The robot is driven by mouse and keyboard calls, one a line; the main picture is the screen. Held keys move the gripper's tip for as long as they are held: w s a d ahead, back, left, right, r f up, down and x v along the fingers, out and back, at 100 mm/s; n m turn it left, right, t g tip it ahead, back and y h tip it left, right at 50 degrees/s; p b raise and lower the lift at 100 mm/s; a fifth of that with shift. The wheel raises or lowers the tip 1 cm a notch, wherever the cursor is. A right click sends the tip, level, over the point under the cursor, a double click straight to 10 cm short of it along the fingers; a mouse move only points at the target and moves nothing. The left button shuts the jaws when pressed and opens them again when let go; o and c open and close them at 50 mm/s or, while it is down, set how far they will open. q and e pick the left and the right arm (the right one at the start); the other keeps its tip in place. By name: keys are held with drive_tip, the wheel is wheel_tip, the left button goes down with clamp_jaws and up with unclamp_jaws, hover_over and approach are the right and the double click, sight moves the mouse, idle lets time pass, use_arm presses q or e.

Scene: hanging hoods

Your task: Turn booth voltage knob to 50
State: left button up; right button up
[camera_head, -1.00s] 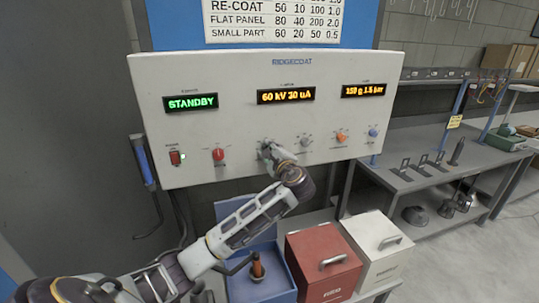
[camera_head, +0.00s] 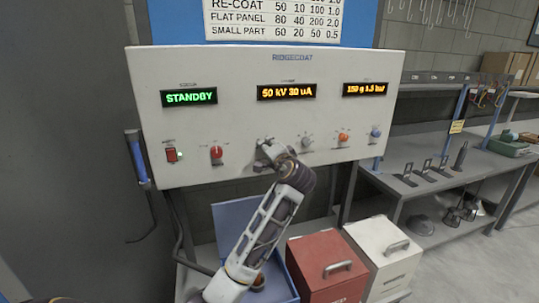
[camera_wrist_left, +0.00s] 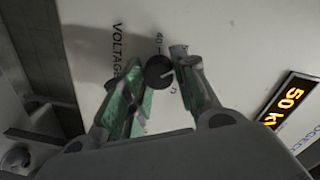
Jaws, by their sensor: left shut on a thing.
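The booth control panel (camera_head: 220,125) is a white box on the wall. Its middle display (camera_head: 286,91) reads 50 kV 30 uA, and part of it shows in the left wrist view (camera_wrist_left: 290,104) as 50 k. The voltage knob (camera_wrist_left: 158,72) is dark and round with a pale pointer line, below the label VOLTAGE in the left wrist view. My left gripper (camera_wrist_left: 160,75) is shut on the knob, one finger on each side. In the head view the left gripper (camera_head: 268,148) hides most of the knob. My right gripper is not in view.
The panel also has a red switch (camera_head: 171,155), a red knob (camera_head: 217,153), a grey knob (camera_head: 307,140), an orange knob (camera_head: 343,138) and a blue knob (camera_head: 375,133). Red (camera_head: 325,262) and white (camera_head: 378,245) boxes stand below. A chart (camera_head: 270,20) hangs above.

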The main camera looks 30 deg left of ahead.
use_arm(q)
drive_tip(key=shift+f+n+b, duration=0.1)
drive_tip(key=shift+n+b, duration=0.55)
drive_tip(key=shift+n, duration=0.45)
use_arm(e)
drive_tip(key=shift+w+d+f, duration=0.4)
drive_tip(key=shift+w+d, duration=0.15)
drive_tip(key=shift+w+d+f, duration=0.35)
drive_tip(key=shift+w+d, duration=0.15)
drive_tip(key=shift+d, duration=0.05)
use_arm(q)
drive_tip(key=o, duration=1)
drive_tip(key=v, duration=1.2)
drive_tip(key=shift+s, duration=0.1)
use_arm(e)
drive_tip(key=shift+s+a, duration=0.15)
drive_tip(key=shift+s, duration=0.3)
